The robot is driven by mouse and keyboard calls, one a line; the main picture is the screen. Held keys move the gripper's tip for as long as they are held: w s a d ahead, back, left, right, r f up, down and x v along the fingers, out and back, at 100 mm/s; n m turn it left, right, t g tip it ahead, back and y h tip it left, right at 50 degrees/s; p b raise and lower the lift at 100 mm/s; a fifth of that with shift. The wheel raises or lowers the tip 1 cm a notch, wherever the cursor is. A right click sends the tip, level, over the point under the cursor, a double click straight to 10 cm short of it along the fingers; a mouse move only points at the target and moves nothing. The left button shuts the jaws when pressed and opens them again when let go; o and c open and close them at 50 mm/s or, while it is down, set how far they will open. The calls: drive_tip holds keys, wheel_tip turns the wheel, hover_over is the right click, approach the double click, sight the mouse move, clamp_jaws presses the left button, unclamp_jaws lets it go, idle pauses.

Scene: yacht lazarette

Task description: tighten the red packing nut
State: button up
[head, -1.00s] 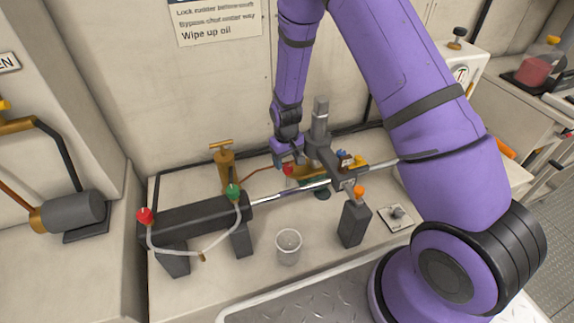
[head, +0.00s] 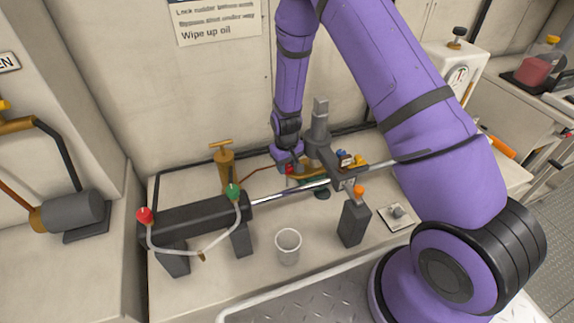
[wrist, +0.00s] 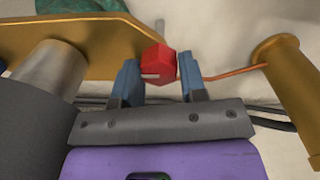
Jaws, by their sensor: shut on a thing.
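The red packing nut (wrist: 158,66) is a six-sided piece with a pale line on its near face. In the wrist view it sits at the edge of a brass plate (wrist: 75,32), between the blue-grey fingers of my gripper (wrist: 160,82). My gripper is shut on it, with the fingers on either side. In the head view my gripper (head: 288,162) is at the back of the bench, and only a small red bit of the nut (head: 290,170) shows beneath it.
A brass pump-like fitting (wrist: 280,70) stands right of the nut, with a thin copper pipe running towards the nut. A grey upright cylinder (head: 320,125) and a steel rod (head: 285,195) are close by. A clear cup (head: 288,246) stands on the front of the bench.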

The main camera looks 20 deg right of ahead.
sight(287, 166)
drive_tip(key=shift+m, duration=1.3)
drive_tip(key=o, duration=0.9)
drive_tip(key=shift+r, duration=0.1)
wheel_tip(287, 166, up, 11)
drive_tip(key=shift+f, duration=0.2)
drive_tip(key=shift+r, duration=0.1)
